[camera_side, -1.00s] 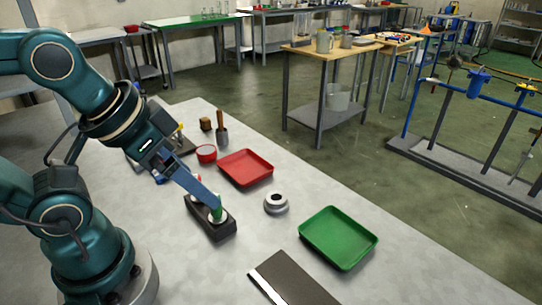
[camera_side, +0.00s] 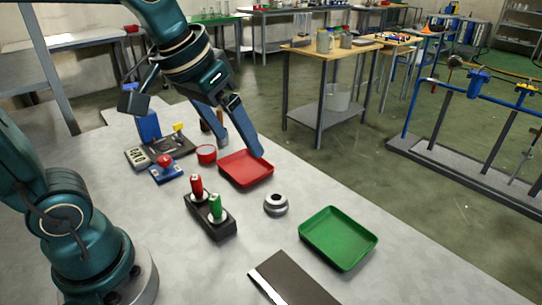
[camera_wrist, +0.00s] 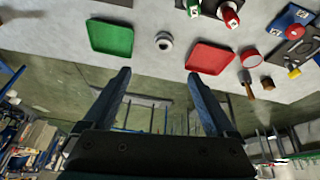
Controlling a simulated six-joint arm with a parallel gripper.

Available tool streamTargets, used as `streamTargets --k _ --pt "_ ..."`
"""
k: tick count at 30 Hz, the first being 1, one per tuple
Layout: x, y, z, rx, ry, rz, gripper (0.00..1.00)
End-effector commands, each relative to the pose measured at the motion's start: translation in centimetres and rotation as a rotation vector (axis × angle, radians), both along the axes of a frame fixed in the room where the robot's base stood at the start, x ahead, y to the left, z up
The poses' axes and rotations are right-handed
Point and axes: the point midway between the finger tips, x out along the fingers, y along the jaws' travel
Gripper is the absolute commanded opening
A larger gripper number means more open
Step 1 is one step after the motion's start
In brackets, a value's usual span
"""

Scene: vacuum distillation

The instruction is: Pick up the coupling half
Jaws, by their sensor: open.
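The coupling half is a small grey metal ring with a dark bore (camera_side: 276,203). It lies flat on the table between the red tray and the green tray. It also shows in the wrist view (camera_wrist: 164,41), past the fingertips, between the two trays. My gripper (camera_side: 243,148) is open and empty, raised above the table over the red tray's far side, apart from the coupling half. In the wrist view its two fingers (camera_wrist: 158,76) are spread wide with nothing between them.
The red tray (camera_side: 233,179) and green tray (camera_side: 338,265) flank the coupling half. A black block holds a red and a green handled piece (camera_side: 221,232) to the left. A red round container (camera_side: 206,154) stands behind. A dark flat plate (camera_side: 293,283) lies in front.

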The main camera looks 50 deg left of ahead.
Motion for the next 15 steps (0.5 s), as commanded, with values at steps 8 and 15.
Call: streamTargets --k 8,15 --pt "6.4 0.5 -3.1 -0.019 0.151 0.058 0.91" --pt "10.1 1.0 -8.6 -0.026 0.292 0.093 0.91"
